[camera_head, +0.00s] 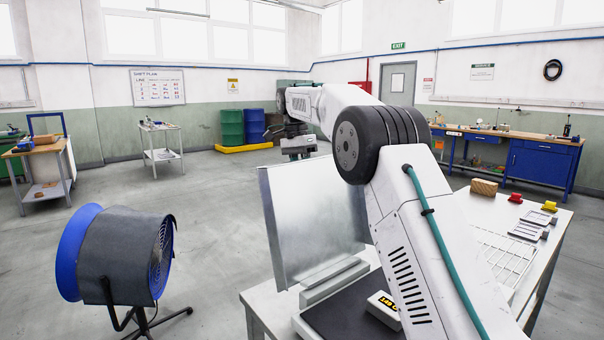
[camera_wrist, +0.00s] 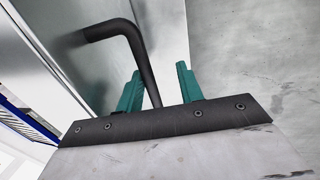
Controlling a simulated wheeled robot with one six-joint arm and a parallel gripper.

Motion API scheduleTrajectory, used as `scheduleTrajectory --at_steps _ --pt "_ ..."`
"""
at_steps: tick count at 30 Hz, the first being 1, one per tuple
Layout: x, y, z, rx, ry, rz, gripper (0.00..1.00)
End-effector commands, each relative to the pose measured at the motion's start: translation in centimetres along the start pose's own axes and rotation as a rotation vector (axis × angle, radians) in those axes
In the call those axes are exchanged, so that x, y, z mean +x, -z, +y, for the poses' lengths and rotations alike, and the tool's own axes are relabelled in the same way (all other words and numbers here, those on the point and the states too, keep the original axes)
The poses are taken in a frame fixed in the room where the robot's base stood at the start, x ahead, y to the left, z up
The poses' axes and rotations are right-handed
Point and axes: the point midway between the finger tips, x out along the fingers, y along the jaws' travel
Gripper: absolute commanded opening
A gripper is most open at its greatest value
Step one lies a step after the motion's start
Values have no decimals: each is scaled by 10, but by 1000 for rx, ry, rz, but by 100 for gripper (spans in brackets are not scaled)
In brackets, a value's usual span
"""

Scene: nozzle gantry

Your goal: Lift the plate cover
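The plate cover (camera_head: 312,220) is a shiny metal sheet, standing steeply upright along the edge of a dark plate (camera_head: 345,312) on the bench. In the wrist view its metal face (camera_wrist: 100,60) fills the upper left, with a bent black bar handle (camera_wrist: 124,27) on it. My gripper's two green fingers (camera_wrist: 159,68) stand apart on either side of the handle's leg. The leg is close to the left finger, and a gap shows to the right finger. In the head view the fingers are not clearly seen; my arm hides part of the cover and dark plate.
A wire rack (camera_head: 502,255), a wooden block (camera_head: 484,187) and small red and yellow parts lie on the bench at right. A blue fan (camera_head: 115,255) stands on the floor at left.

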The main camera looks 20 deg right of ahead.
Motion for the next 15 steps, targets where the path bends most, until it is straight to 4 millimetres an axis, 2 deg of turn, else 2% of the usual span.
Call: scheduleTrajectory --at_steps 15 --pt "-3 -1 1 -1 0 -1 34"
